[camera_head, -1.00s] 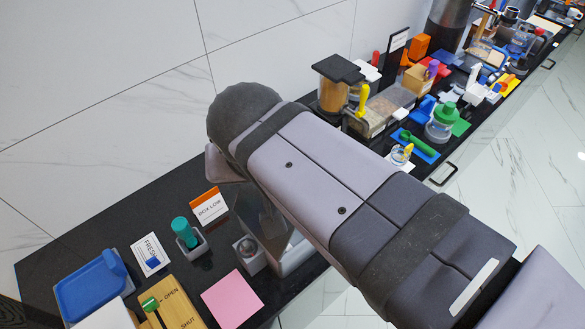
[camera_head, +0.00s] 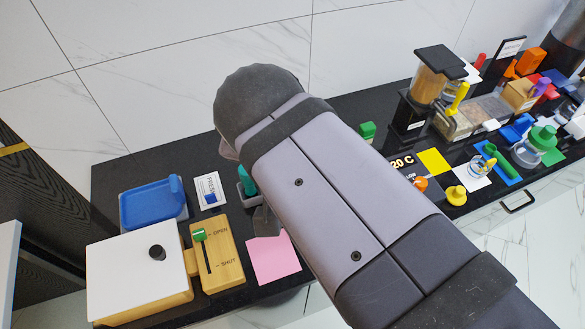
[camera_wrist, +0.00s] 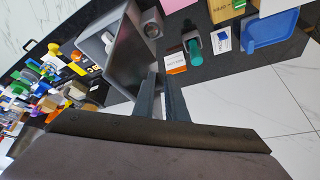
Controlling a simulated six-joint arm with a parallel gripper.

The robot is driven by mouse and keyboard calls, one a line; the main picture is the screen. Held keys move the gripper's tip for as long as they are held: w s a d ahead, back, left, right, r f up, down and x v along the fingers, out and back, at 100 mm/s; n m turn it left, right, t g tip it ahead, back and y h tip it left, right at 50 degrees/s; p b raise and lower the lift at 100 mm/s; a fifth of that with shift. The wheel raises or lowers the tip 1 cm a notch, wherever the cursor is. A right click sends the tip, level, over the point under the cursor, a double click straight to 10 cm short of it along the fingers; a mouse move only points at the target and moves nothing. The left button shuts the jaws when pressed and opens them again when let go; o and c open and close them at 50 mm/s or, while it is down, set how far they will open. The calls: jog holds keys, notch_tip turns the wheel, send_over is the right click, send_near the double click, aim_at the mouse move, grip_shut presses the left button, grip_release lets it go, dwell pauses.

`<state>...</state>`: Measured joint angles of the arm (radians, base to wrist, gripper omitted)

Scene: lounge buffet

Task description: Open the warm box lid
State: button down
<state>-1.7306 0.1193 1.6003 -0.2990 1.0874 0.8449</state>
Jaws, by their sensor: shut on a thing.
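The warm box seems to be the grey box (camera_wrist: 88,46) in the wrist view, with a steel lid (camera_wrist: 133,58) standing tilted up from it. The box's inside partly shows beside the lid. My gripper (camera_wrist: 161,82) has its two fingers at the lid's near edge and is shut on it; the exact contact is hard to see. In the head view my arm covers the box and most of the gripper.
A wooden box with a white lid (camera_head: 138,270), an OPEN/SHUT slider board (camera_head: 217,255), a blue tray (camera_head: 153,205) and a pink sheet (camera_head: 272,258) lie left of the arm. A 20 C display (camera_head: 402,163) and crowded containers stand to its right. A wall runs behind.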

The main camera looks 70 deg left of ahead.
jog(key=f, duration=0.3)
jog(key=shift+w+d+f+h, duration=0.2)
jog(key=shift+f+h, duration=0.05)
jog(key=shift+h, duration=0.15)
jog(key=c, duration=1.5)
grip_release()
jog(key=shift+a, duration=0.1)
jog(key=shift+f, duration=0.1)
jog(key=shift+w, duration=0.1)
jog(key=a, duration=0.2)
jog(key=w+a+f, duration=0.1)
jog(key=shift+a, duration=0.1)
jog(key=shift+s+d+r, duration=0.3)
jog(key=shift+d+r, duration=0.25)
jog(key=shift+d, duration=0.15)
jog(key=shift+a, duration=0.25)
jog(key=shift+r, duration=0.1)
